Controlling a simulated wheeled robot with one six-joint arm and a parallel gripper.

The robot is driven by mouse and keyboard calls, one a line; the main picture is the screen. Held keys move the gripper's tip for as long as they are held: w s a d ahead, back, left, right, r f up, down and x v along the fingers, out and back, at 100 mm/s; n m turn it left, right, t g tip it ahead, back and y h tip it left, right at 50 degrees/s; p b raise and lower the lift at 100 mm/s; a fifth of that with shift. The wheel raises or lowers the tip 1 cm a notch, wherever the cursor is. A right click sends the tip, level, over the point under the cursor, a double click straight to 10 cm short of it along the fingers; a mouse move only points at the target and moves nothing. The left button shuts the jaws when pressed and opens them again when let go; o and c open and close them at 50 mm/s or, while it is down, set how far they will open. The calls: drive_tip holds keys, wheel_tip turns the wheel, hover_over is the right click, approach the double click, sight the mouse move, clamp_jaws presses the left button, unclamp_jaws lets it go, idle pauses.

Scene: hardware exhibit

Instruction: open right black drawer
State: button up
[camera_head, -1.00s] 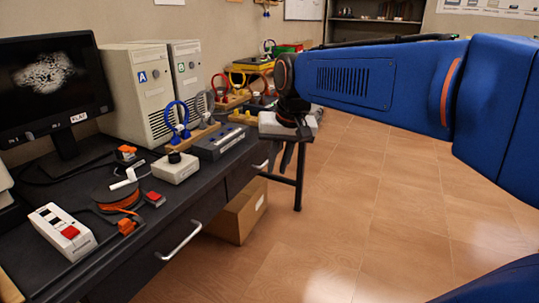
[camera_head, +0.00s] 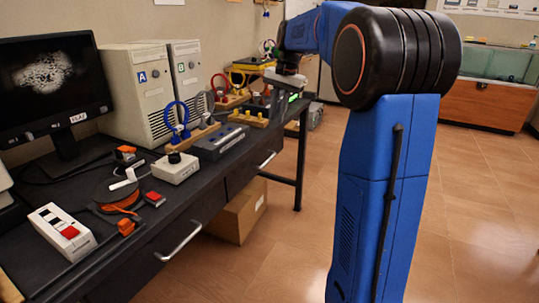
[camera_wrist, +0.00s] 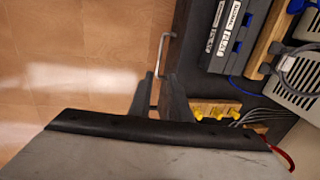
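The right black drawer (camera_head: 243,173) is under the dark desk in the head view and looks closed. Its silver bar handle (camera_head: 267,160) is near the far right end. In the wrist view the same handle (camera_wrist: 160,60) stands out from the desk edge. My gripper (camera_wrist: 159,78) is open, and its two dark fingers lie on either side of the near end of the handle as seen from above. Whether they are at handle height, or touch it, I cannot tell. In the head view my gripper (camera_head: 277,101) is small and partly lost against the desk items.
A left drawer handle (camera_head: 180,241) sits nearer on the desk front. A cardboard box (camera_head: 238,212) stands on the floor beneath. The desktop holds a grey device (camera_head: 220,142), wooden racks with coiled cables, and computer towers (camera_head: 140,90). The floor to the right is open.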

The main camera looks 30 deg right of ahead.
sight(269, 159)
drive_tip(key=w+f, duration=0.1)
drive_tip(key=f, duration=0.4)
drive_tip(key=w+a+f, duration=0.1)
drive_tip(key=f, duration=1.1)
drive_tip(key=shift+w+a, duration=0.35)
drive_tip(key=shift+w, duration=0.05)
clamp_jaws()
